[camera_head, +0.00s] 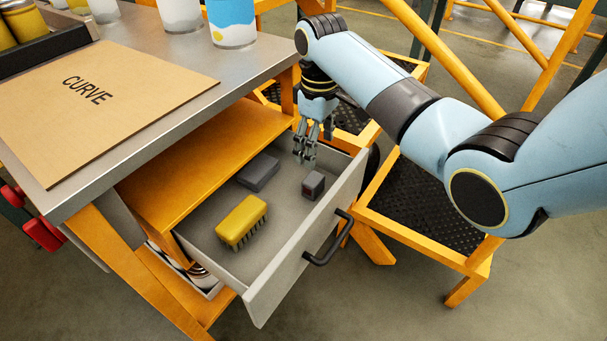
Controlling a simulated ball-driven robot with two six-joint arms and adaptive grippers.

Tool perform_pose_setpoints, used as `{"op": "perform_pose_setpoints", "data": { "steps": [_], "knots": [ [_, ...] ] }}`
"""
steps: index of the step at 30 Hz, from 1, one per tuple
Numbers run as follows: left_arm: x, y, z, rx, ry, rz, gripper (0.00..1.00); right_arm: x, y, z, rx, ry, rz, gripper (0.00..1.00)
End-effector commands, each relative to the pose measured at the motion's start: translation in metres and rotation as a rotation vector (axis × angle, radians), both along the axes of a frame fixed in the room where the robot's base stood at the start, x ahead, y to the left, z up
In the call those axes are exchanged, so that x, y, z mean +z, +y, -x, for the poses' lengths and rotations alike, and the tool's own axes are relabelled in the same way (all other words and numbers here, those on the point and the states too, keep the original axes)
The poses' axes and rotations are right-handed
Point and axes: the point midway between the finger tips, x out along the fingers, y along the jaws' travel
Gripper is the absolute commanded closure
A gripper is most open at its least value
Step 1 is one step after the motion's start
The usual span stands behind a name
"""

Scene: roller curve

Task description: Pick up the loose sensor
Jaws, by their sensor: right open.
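A small dark box (313,185), which looks like the loose sensor, lies in the open grey drawer (275,278) near its right end. My right gripper (306,158) points down over the far right part of the drawer, just above and behind the small box. It is open and empty, and its fingers appear apart from the box. My left gripper is not in view.
A yellow brush (241,221) and a flat dark grey block (258,172) also lie in the drawer. The drawer's front with a black handle (329,244) stands out below the grey worktop (190,100). Orange framing (425,247) surrounds a black mesh step at right.

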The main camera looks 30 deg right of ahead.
Motion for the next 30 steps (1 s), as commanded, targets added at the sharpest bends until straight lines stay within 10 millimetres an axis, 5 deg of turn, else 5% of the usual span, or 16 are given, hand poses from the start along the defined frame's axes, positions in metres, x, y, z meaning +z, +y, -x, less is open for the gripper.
{"op": "perform_pose_setpoints", "data": {
  "steps": [6,10,21,30],
  "knots": [
    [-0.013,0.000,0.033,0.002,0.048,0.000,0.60,-0.040,0.001,0.002,0.000,0.006,-0.002,0.25],
    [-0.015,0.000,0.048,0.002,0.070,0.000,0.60,-0.049,0.001,0.002,0.000,0.005,-0.001,0.25],
    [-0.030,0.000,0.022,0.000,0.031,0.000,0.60,-0.098,0.008,0.006,0.000,0.005,0.000,0.25],
    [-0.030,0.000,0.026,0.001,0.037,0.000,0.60,-0.100,0.008,0.005,0.000,0.002,0.000,0.28]
  ]
}}
